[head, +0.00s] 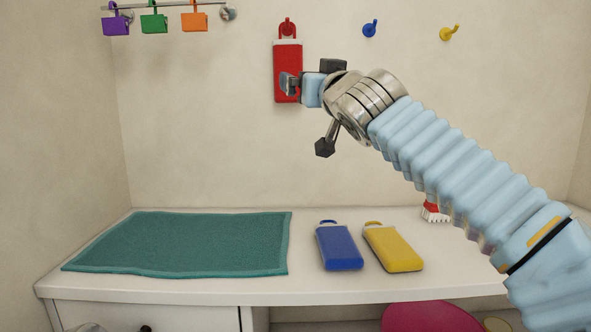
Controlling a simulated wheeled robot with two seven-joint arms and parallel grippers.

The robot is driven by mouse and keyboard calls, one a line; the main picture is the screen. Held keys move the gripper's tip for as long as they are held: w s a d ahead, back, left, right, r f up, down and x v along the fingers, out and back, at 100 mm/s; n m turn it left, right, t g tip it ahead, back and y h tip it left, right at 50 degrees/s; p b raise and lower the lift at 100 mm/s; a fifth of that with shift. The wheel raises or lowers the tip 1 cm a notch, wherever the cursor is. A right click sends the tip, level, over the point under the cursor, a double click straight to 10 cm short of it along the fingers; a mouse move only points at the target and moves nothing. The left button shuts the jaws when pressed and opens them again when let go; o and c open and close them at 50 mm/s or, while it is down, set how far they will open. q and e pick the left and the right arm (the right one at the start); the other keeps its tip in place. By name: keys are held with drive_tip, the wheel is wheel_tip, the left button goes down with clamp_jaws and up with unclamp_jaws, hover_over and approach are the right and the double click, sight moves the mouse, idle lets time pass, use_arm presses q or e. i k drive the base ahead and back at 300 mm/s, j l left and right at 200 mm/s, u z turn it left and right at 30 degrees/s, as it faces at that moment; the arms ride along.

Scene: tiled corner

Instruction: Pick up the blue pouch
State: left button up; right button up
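The blue pouch (339,248) lies flat on the white counter, its loop toward the wall, just left of the yellow pouch (393,248). No gripper is near it. My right gripper (289,83) is up at the wall, its fingertips against the lower part of a red pouch (287,58) that hangs on a red hook (287,28). The fingers overlap the red pouch, and I cannot tell whether they are closed on it. My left gripper is not in view.
A teal towel (185,243) covers the counter's left part. A blue hook (370,28) and a yellow hook (449,33) are empty. Coloured clips hang on a rail (170,6) at upper left. A red-and-white brush (433,213) is partly behind my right arm.

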sight(339, 252)
drive_tip(key=k, duration=1.45)
